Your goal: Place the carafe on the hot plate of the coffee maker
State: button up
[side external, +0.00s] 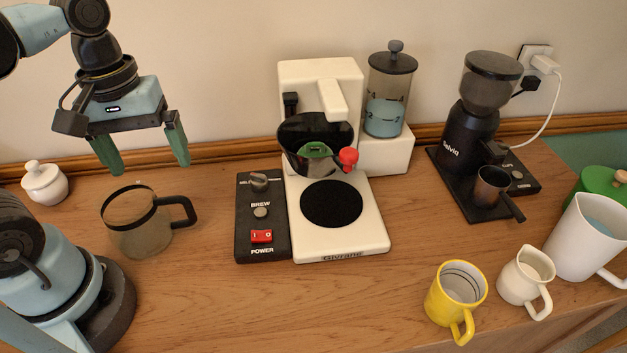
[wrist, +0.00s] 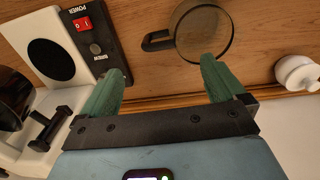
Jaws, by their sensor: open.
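The glass carafe (side external: 139,228) with a black rim band and black handle stands upright on the wooden top, left of the coffee maker. Its handle points right, toward the machine. It also shows in the wrist view (wrist: 204,33), beyond my fingertips. My gripper (side external: 146,168) is open and empty, with green fingers pointing down above the carafe and apart from it. The white coffee maker (side external: 369,232) has a bare round black hot plate (side external: 331,203), also visible in the wrist view (wrist: 50,60). A black filter basket (side external: 316,138) sits above the plate.
A black switch panel (side external: 262,218) lies between carafe and hot plate. A small white lidded jar (side external: 45,184) stands at left. A grinder (side external: 464,139) stands at right. A yellow mug (side external: 455,292), a cream jug (side external: 525,276) and a white pitcher (side external: 588,240) stand at front right.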

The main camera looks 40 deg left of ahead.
jog(key=w+f+m+t, duration=0.2)
jog(key=w+m+t, duration=0.5)
jog(key=w+m, duration=0.2)
jog(key=shift+w+d, duration=0.15)
jog(key=shift+w, duration=0.1)
jog(key=shift+s, duration=0.1)
jog(key=n+g, duration=0.7)
jog(key=n, duration=0.2)
send_near(170, 197)
jog(key=shift+s, duration=0.15)
jog(key=shift+f, duration=3.45)
jog(key=shift+d+f, duration=0.1)
jog(key=shift+f, duration=2.45)
